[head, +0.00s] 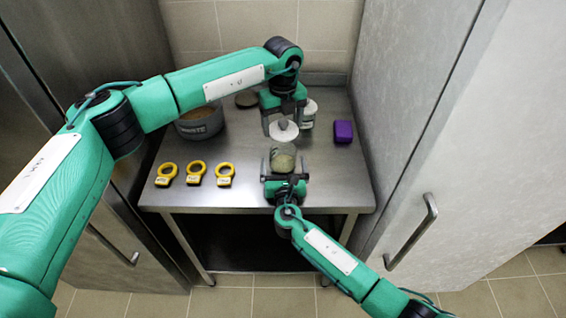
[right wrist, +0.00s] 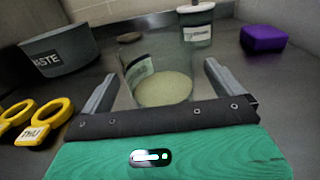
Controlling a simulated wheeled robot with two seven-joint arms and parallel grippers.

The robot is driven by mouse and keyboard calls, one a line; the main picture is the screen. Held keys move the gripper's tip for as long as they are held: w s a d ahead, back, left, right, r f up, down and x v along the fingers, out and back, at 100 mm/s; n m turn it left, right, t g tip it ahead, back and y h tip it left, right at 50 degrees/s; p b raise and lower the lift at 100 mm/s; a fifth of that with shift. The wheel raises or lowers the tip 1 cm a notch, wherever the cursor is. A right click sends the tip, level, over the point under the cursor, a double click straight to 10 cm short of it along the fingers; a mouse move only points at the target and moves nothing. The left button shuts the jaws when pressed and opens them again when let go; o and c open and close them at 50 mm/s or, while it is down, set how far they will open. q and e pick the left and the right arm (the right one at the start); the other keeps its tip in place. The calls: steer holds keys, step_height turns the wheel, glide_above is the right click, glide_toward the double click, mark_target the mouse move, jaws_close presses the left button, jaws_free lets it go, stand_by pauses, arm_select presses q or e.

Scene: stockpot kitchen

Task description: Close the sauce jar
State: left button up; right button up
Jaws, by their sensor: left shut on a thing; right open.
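The sauce jar (head: 283,160) is a clear glass jar with pale contents at the bottom and a label, upright near the table's front edge. It also shows in the right wrist view (right wrist: 158,85), with no lid on it. My right gripper (head: 285,172) is open, its fingers on either side of the jar with gaps visible. My left gripper (head: 283,119) is shut on a white round lid (head: 284,134) by its knob. In the head view the lid is just behind and above the jar, apart from it. The right wrist view does not show the lid.
A second jar with a white lid (right wrist: 196,25) stands behind. A purple block (head: 343,132) is to the right. A grey pot marked WASTE (head: 200,128) and a dark disc (head: 246,100) are at the back left. Several yellow tagged rings (head: 196,173) lie front left.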

mark_target(283, 144)
steer(key=shift+w, duration=0.65)
steer(key=shift+c, duration=0.5)
steer(key=c, duration=1.4)
arm_select(q)
steer(key=shift+f, duration=2.45)
arm_select(e)
steer(key=shift+o, duration=0.2)
arm_select(q)
steer(key=shift+f, duration=0.85)
steer(key=shift+f, duration=0.65)
